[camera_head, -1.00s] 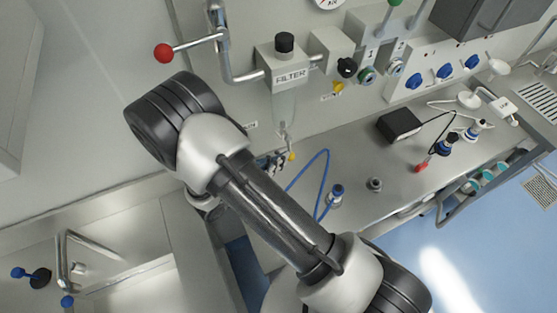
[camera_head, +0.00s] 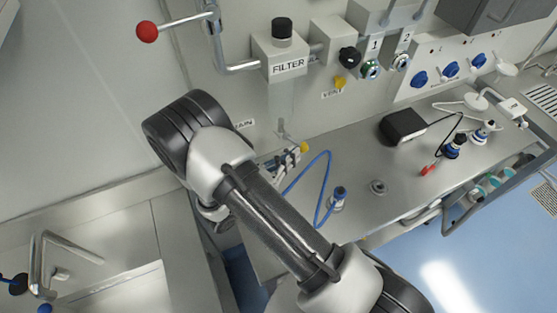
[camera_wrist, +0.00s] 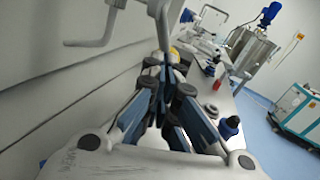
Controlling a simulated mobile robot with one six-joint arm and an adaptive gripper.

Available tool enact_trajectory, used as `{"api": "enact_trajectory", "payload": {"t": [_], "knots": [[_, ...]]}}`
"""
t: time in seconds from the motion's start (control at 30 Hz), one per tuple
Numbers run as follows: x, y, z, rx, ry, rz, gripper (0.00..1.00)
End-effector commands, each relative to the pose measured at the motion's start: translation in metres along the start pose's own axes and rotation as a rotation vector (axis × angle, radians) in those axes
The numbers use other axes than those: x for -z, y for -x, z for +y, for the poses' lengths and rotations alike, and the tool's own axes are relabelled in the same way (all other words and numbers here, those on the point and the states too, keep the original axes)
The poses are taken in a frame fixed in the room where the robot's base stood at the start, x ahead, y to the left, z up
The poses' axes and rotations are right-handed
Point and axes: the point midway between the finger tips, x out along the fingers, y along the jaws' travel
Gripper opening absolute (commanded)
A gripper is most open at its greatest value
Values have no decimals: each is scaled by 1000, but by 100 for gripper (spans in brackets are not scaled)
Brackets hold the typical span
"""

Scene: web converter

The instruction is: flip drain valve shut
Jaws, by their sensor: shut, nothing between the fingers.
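The filter housing (camera_head: 280,58) is on the wall, with a clear bowl (camera_head: 281,100) hanging below it. The small yellow tip of the drain valve's lever (camera_head: 304,148) shows under the bowl, by the partly covered drain label (camera_head: 243,124). My gripper (camera_head: 291,155) is right beside this yellow tip, just to its left; contact cannot be told. In the wrist view my gripper (camera_wrist: 166,60) has its fingers together, and a bit of yellow (camera_wrist: 174,53) shows just beyond them. My arm hides part of the gripper in the head view.
A red-ball lever (camera_head: 147,32) and its pipe are at upper left. A yellow vent knob (camera_head: 340,83) is on the wall. A blue hose (camera_head: 328,170) loops over the bench, near a blue-capped fitting (camera_head: 339,196). A black box (camera_head: 402,125) stands farther right. A sink faucet is at lower left.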

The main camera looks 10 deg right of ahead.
Motion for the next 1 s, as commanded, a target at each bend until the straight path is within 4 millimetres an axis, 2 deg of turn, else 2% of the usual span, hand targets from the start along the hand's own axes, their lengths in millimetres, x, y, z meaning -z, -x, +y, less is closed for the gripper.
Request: {"api": "enact_trajectory", "payload": {"t": [0.53, 0.83, 1.0], "knots": [[-7, -29, -12, 3, 2, 7, 0], [-8, -22, -10, -2, 1, 3, 0], [-8, 4, -9, -6, 0, 4, 0]]}}
